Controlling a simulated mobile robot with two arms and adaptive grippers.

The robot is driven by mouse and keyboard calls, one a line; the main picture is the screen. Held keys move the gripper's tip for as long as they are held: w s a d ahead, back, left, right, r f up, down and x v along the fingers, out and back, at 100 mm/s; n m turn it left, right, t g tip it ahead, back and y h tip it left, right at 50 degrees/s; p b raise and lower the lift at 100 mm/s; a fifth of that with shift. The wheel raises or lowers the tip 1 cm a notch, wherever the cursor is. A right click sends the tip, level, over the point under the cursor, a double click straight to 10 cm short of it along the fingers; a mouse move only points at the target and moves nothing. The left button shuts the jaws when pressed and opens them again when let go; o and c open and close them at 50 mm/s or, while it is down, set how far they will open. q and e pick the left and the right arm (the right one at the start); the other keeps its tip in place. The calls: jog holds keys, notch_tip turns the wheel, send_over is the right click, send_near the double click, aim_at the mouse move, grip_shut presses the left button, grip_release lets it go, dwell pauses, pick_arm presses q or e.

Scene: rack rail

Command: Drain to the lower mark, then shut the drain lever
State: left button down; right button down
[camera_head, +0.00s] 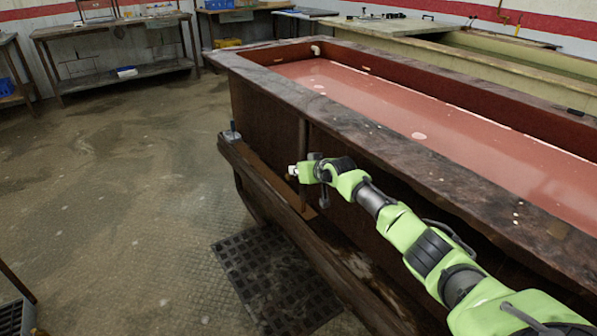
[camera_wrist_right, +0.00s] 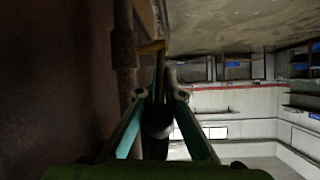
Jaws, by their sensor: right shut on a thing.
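The tank (camera_head: 262,75) is a long dark-rimmed trough holding reddish liquid (camera_head: 400,110) below its rim. A vertical pipe (camera_head: 302,135) runs down its near outer side. My right gripper (camera_head: 296,171) is beside this pipe. In the right wrist view, my right gripper (camera_wrist_right: 160,78) has its fingers closed together at a small brownish-yellow piece (camera_wrist_right: 152,47) by the pipe (camera_wrist_right: 124,50), which looks like the drain lever. The fingers hide most of it, so its angle is unclear. I cannot make out the lower mark surely. My left gripper is out of view.
A ledge (camera_head: 270,190) runs along the tank's near side, with a floor grate (camera_head: 275,280) beside it. Workbenches (camera_head: 120,75) stand along the back wall. A paler trough (camera_head: 500,60) lies behind the tank. The floor at left is mostly clear.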

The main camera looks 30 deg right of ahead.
jog(key=shift+w+d+r, duration=0.15)
jog(key=shift+r, duration=0.25)
jog(key=shift+w+d+r, duration=0.1)
jog(key=shift+r, duration=0.25)
jog(key=c, duration=2.2)
grip_release()
jog(key=shift+o, duration=0.2)
jog(key=shift+s+a, duration=0.1)
jog(key=shift+s, duration=0.15)
jog(key=shift+f, duration=0.25)
jog(key=v, duration=0.7)
jog(key=shift+s+r, duration=0.25)
jog(key=shift+r, duration=0.1)
